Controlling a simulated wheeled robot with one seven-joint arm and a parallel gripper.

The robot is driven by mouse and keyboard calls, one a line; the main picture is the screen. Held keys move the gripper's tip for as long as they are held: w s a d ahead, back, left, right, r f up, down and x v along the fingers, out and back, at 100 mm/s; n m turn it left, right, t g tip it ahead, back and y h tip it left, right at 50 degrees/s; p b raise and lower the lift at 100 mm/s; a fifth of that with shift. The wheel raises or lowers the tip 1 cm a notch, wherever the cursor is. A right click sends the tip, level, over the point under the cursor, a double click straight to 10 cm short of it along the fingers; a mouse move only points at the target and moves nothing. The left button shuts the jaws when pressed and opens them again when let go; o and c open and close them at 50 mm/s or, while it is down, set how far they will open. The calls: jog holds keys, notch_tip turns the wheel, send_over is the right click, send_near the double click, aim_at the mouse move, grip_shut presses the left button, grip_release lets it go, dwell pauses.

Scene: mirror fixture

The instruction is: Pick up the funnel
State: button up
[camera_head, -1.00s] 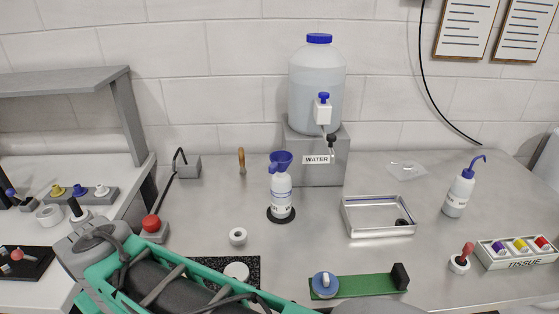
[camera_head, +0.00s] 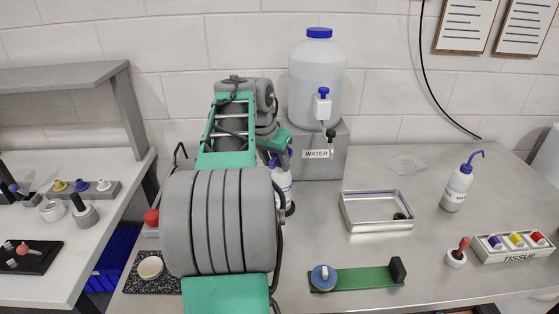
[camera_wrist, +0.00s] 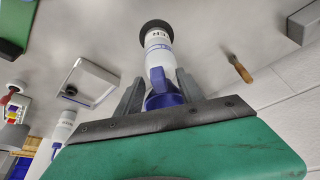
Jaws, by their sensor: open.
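The blue funnel (camera_wrist: 163,101) sits in the top of a white bottle (camera_wrist: 158,52) in the wrist view, which shows the scene upside down. My gripper (camera_wrist: 160,76) is open, with one grey finger on each side of the funnel and bottle top. Some gap shows beside the fingers; I cannot tell whether either one touches. In the head view my arm hides most of the funnel (camera_head: 274,161), and only blue bits show above the bottle (camera_head: 283,184). The fingers are hidden there.
The water tank (camera_head: 317,85) on its grey stand (camera_head: 325,160) is close to the right of my gripper. A metal tray (camera_head: 376,224) lies farther right. A wooden-handled tool (camera_wrist: 239,68) lies near the bottle. A wash bottle (camera_head: 457,187) stands at the right.

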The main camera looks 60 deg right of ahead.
jog(key=shift+d+f, duration=0.1)
jog(key=shift+f, duration=0.15)
grip_shut()
dwell(0.5)
